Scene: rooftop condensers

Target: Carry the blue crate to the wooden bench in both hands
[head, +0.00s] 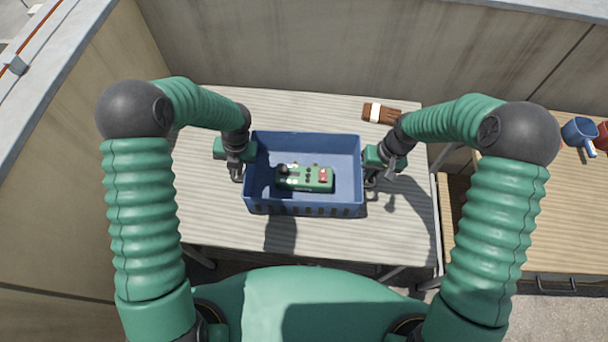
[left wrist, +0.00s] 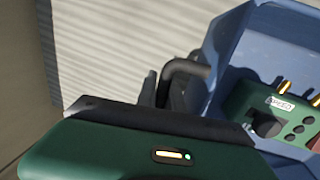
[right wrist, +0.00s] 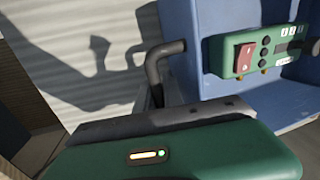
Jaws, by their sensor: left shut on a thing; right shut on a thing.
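The blue crate (head: 303,207) is over a pale slatted table (head: 215,220) in the head view, its shadow on the slats below and in front. A green control box (head: 305,178) with knobs and a red switch lies inside it. My left gripper (head: 238,172) is shut on the crate's dark handle at its left end; this handle shows in the left wrist view (left wrist: 185,70). My right gripper (head: 371,175) is shut on the handle at the right end, seen in the right wrist view (right wrist: 160,62). The fingertips are partly hidden in the wrist views.
A brown brush-like block with a white band (head: 381,113) lies at the table's back right. A yellowish wooden bench (head: 545,215) stands to the right across a narrow gap, with a blue mug (head: 578,132) and a red item (head: 602,137). Walls close the back and left.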

